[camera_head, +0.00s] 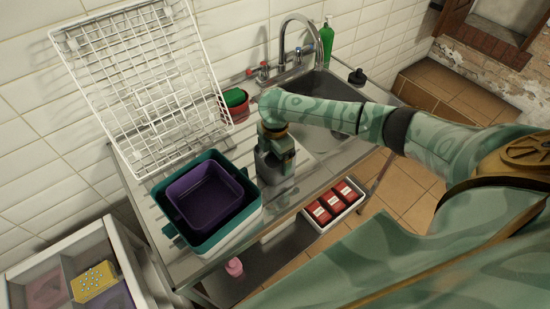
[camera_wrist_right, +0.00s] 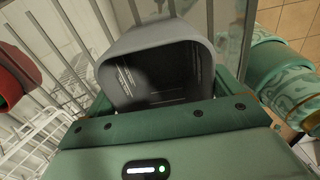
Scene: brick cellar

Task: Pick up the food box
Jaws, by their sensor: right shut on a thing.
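A grey open-topped box (camera_head: 267,170), which I take to be the food box, is at the middle of the steel drainer, just right of the stacked tubs. My right gripper (camera_head: 284,158) comes down from above and is shut on it. In the right wrist view the grey box (camera_wrist_right: 160,42) fills the space beyond the green gripper body, its dark opening facing the camera and faint markings on its inner wall. Whether its base touches the drainer cannot be told. My left gripper is not in view.
Teal, white and purple tubs (camera_head: 204,198) are nested at the left of the drainer. A white wire rack (camera_head: 140,75) leans behind. A red pot (camera_head: 237,108) stands close by, and the sink (camera_head: 330,88) lies behind my arm. A tray of red packets (camera_head: 333,207) is lower down.

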